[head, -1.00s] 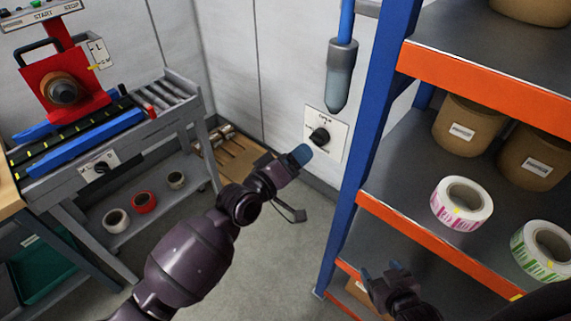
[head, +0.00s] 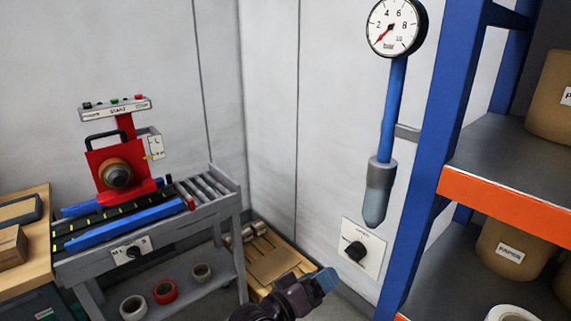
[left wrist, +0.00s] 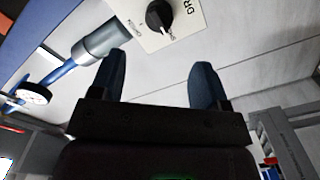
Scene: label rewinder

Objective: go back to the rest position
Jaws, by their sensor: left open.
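My left gripper (head: 322,282) is at the bottom of the head view, below and left of the black knob (head: 356,251) on its white plate. In the left wrist view its two blue fingers (left wrist: 157,80) stand apart with nothing between them. The knob also shows there (left wrist: 159,15), beyond the fingertips and apart from them. My right gripper is not in the head view.
An orange-beamed shelf rack (head: 500,202) with brown tubs stands at the right. A gauge (head: 397,27) hangs on a blue pipe (head: 391,110). A red rewinder (head: 124,170) and roller cart (head: 205,193) stand left. Cardboard (head: 270,258) lies in the corner.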

